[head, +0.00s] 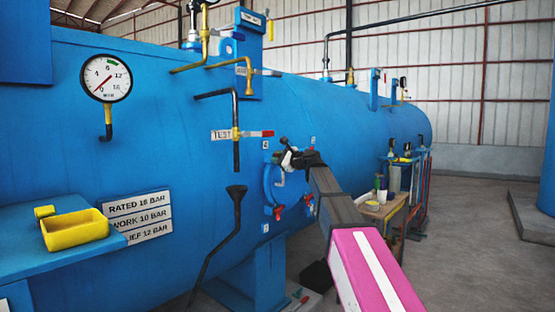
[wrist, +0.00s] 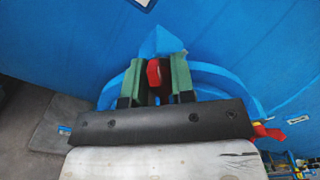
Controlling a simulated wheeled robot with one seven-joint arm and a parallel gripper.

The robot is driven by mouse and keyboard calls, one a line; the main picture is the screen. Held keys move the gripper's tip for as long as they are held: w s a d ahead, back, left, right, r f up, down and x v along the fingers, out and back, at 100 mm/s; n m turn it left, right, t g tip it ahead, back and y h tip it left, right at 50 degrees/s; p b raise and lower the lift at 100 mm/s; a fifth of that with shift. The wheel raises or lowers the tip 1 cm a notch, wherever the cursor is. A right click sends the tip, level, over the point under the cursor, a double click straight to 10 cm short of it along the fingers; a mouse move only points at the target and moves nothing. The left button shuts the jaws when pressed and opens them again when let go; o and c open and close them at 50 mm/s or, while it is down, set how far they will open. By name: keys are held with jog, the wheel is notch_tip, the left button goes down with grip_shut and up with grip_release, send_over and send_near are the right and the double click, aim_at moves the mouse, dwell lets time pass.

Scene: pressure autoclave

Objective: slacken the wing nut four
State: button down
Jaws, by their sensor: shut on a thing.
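My gripper (head: 286,156) is at the small round blue cover on the side of the big blue vessel, near a small plate (head: 266,144) that seems to read 4. In the wrist view its two green fingers (wrist: 167,76) are shut on a red wing nut (wrist: 154,72), which shows between them. The gripper hides this nut in the head view. Two other red wing nuts, one at the lower left (head: 277,212) and one at the lower right (head: 307,199), sit on the cover's rim. The blue cover ring (wrist: 211,77) curves behind the fingers.
A black funnel (head: 236,192) with a drain pipe is to the left. A wooden bench (head: 385,209) with small items stands at the right. A yellow tray (head: 75,230) lies on a blue shelf.

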jog(key=n, duration=0.4)
jog(key=shift+s+f+n, duration=0.15)
jog(key=shift+n, duration=0.25)
jog(key=n, duration=0.5)
jog(key=shift+f, duration=0.2)
jog(key=n, duration=0.5)
jog(key=shift+f+n, duration=0.2)
jog(key=shift+n, duration=0.2)
jog(key=shift+f+n, duration=0.15)
jog(key=shift+n, duration=2.15)
jog(key=c, duration=1)
grip_release()
jog(key=shift+d, duration=0.1)
jog(key=shift+o, duration=0.2)
jog(key=v, duration=1)
jog(key=shift+d, duration=0.3)
